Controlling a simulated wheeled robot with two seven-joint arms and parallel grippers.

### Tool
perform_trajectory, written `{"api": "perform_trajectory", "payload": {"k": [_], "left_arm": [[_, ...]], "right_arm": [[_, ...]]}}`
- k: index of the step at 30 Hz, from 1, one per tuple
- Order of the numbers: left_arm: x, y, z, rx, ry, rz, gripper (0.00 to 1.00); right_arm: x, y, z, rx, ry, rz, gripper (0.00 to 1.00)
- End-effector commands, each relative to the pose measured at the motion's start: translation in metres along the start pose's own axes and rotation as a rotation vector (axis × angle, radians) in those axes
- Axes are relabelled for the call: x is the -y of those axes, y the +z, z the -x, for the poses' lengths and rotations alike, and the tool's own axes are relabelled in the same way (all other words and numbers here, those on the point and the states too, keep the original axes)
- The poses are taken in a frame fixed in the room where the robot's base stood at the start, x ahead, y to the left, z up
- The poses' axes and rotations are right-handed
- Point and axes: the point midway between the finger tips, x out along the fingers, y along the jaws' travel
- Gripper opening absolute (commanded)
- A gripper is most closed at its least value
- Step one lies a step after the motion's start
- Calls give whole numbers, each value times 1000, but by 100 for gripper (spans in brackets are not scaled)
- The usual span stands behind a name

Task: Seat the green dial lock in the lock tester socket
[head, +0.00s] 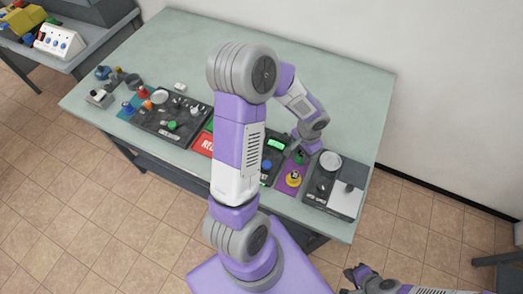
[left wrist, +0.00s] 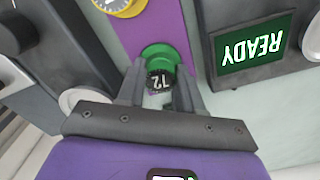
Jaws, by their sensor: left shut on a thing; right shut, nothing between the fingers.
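The green dial lock (left wrist: 158,55) has a green round part and a black dial marked 72. It shows in the left wrist view at the purple strip (left wrist: 177,25), and as a small green spot in the head view (head: 300,157). My left gripper (left wrist: 158,92) is shut on it, a finger at each side of the dial. I cannot tell whether the lock touches the strip. The dark unit with the green READY screen (left wrist: 251,47) stands beside the strip. I cannot make out the tester socket. My right gripper (head: 358,277) is shut and empty, off the table's front edge.
A yellow dial (head: 293,179) sits on the strip near the lock. A dark unit (head: 325,183) with a white disc stands to the right. A dark tray (head: 172,114) with several parts lies at the left. My left arm hides the middle. The table's back (head: 340,90) is clear.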

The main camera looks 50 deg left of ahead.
Motion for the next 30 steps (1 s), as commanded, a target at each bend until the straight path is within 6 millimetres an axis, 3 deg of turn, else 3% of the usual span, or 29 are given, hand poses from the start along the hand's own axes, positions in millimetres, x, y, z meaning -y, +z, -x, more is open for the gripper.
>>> {"api": "perform_trajectory", "payload": {"k": [19, 30], "left_arm": [[0, 0, 41, -2, -1, -1, 5], [0, 0, 43, -1, 0, 0, 5]], "right_arm": [[11, 1, 30, 0, 0, 0, 0], [12, 1, 31, 0, 0, 0, 0]]}}
